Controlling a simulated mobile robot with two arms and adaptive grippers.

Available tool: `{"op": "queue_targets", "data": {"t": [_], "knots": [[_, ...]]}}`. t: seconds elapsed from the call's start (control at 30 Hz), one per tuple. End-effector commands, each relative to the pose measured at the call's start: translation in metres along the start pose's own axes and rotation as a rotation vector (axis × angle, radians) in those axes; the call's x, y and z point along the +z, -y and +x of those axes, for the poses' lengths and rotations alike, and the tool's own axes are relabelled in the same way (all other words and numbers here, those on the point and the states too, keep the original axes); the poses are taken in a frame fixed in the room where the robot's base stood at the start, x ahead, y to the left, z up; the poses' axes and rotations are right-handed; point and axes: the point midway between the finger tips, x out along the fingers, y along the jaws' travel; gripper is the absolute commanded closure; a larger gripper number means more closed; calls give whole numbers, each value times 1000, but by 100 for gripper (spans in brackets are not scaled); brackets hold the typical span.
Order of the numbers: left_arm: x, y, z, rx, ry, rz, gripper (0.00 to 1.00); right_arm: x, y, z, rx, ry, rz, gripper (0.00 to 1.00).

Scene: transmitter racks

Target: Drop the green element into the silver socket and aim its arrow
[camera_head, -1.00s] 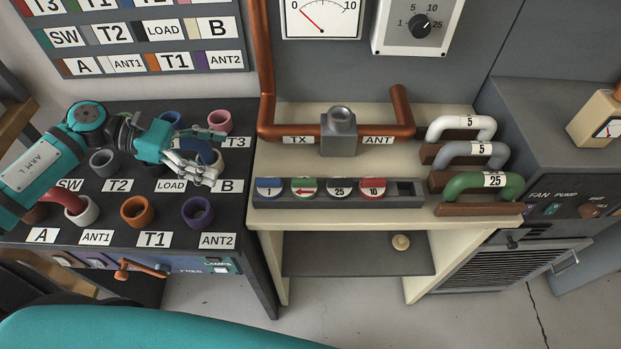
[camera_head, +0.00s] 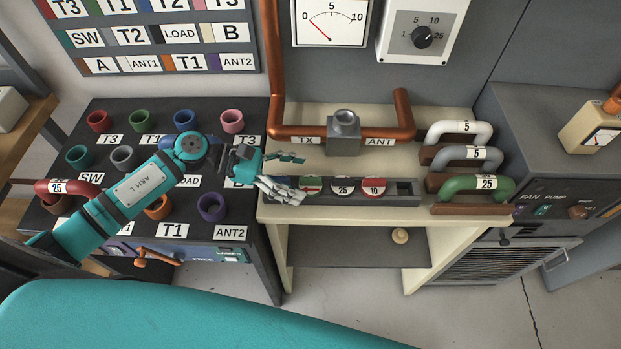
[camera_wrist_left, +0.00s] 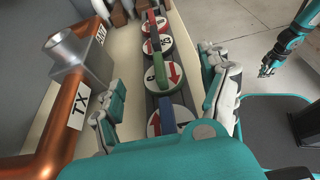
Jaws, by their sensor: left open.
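The green element (camera_head: 311,182) sits in the low grey holder (camera_head: 405,200) on the cream bench. Its face has a red arrow on white, and in the left wrist view it shows a green grip bar (camera_wrist_left: 155,68). The silver socket (camera_head: 344,139) stands behind the holder in the copper pipe, between TX and ANT. It shows its round opening in the left wrist view (camera_wrist_left: 66,47). My left gripper (camera_head: 297,176) is open and empty over the holder's left end, fingers apart on either side of the row. It partly hides the blue element. My right gripper (camera_wrist_left: 268,68) hangs small and far off.
The black (camera_head: 343,186) and red (camera_head: 373,187) elements sit right of the green one; the holder's right end slot is empty. White, grey and green handled links (camera_head: 477,184) stand at the bench's right. Copper pipe (camera_head: 405,110) rises behind. Coloured cups (camera_head: 211,206) fill the left table.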

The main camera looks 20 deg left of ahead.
Motion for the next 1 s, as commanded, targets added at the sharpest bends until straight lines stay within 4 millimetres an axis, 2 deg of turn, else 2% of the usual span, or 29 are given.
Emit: {"op": "queue_targets", "data": {"t": [0.03, 0.17, 0.4, 1.0], "knots": [[4, -1, 6, 1, 3, -2, 21, 4, 1, -6, -2, 6, 0, 100], [2, -1, 17, 2, 1, 0, 21, 12, 3, -9, -4, 20, 1, 100], [0, -1, 19, 2, 0, 1, 21, 15, 4, -8, -5, 24, 0, 100], [0, -3, 18, 8, 0, 3, 100, 7, 2, -8, -3, 12, 1, 100]]}}
